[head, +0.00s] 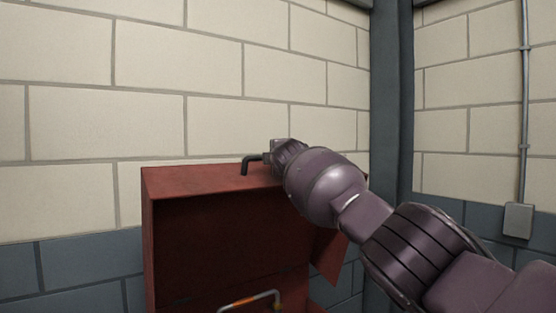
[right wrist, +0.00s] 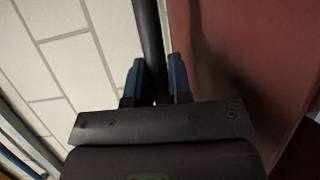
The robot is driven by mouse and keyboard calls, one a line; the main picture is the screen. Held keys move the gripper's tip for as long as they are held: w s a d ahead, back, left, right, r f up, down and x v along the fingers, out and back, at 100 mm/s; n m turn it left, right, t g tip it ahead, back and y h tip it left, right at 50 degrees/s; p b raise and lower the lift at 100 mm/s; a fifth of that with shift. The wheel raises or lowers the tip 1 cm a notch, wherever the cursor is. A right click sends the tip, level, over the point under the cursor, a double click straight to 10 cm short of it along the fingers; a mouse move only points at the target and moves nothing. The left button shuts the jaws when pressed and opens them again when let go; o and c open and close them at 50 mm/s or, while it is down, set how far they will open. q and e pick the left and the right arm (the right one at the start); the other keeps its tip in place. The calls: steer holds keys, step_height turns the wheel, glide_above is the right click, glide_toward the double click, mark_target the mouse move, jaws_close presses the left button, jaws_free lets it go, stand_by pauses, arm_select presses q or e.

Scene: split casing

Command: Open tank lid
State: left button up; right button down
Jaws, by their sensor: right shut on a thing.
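The red tank casing (head: 215,178) stands against the wall in the head view. Its large dark red face is turned towards me below a lighter top edge, and its lower part is cut off by the frame. A black bent handle (head: 245,165) sits at the top edge. My right gripper (head: 267,158) is at that handle. In the right wrist view, the black handle bar (right wrist: 149,40) runs between the blue fingers of my right gripper (right wrist: 156,82), which is shut on it. The red surface (right wrist: 225,35) lies just right of the fingers. My left gripper is not in view.
A metal handle with an orange part (head: 250,300) shows low in front of the red face. A block wall (head: 220,70) is close behind. A dark corner column (head: 392,130) and a grey box with conduit (head: 517,220) are at right.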

steer(key=shift+f, duration=0.1)
steer(key=c, duration=1.1)
jaws_free()
steer(key=shift+o, duration=0.2)
steer(key=shift+s, duration=0.1)
